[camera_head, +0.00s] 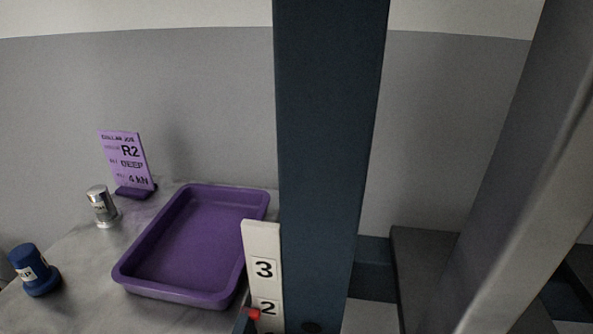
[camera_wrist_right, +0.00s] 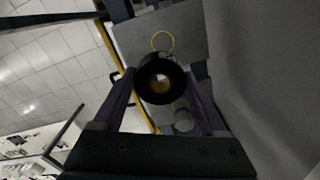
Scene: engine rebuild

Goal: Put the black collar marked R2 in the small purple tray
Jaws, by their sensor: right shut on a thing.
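The small purple tray (camera_head: 190,245) lies on the grey bench in the head view, left of a dark blue column. Its inside is empty where it shows. In the right wrist view my right gripper (camera_wrist_right: 161,88) is shut on a black collar (camera_wrist_right: 160,99), a round ring seen end-on between the fingertips. No R2 mark can be read on it from this side. Neither gripper shows in the head view, and my left gripper is in no view.
A purple card (camera_head: 126,160) reading R2 stands behind the tray. A silver cylinder (camera_head: 103,207) and a blue labelled part (camera_head: 36,272) stand left of it. A dark blue column (camera_head: 328,150) and a white numbered scale (camera_head: 264,270) rise at the tray's right edge.

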